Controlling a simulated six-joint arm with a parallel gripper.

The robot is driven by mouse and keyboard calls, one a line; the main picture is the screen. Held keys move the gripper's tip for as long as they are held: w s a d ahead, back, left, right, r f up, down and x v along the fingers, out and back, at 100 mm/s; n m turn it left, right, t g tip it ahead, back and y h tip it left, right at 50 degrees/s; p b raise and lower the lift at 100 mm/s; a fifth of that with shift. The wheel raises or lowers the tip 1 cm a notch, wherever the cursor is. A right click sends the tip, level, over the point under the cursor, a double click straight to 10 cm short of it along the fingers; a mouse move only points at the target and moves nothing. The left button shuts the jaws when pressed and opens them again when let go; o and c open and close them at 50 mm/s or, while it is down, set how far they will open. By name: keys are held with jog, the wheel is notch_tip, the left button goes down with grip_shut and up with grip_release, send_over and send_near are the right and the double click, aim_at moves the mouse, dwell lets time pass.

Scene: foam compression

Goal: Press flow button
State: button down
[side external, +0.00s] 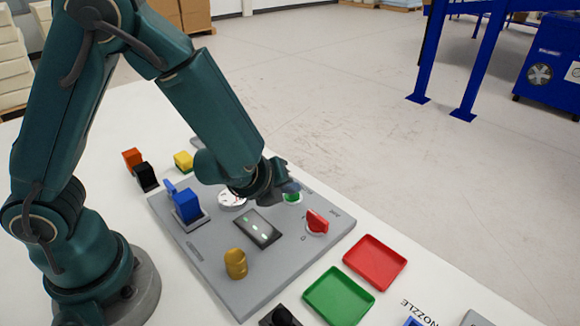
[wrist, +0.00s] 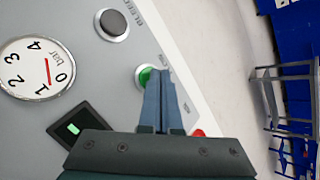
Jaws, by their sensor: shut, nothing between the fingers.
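A round green button (wrist: 144,75) in a pale ring is on the grey panel (side external: 206,262). It also shows in the side external view (side external: 293,197), partly hidden by my gripper. Its label is not readable. My gripper (wrist: 163,76) is shut and empty, its fingertips overlapping the right part of the green button in the wrist view. In the side external view my gripper (side external: 283,188) is right at the button. I cannot tell whether the tips touch it or whether it is pushed in.
A black button (wrist: 113,23), a pressure gauge (wrist: 36,68), a small display (side external: 257,227) and a red knob (side external: 317,222) share the panel. Red (side external: 375,262) and green (side external: 338,297) trays lie nearby.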

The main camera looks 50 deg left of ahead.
aim_at(289, 199)
jog(key=shift+f, duration=0.15)
dwell(0.4)
jog(key=shift+r, duration=0.85)
jog(key=shift+r, duration=2.55)
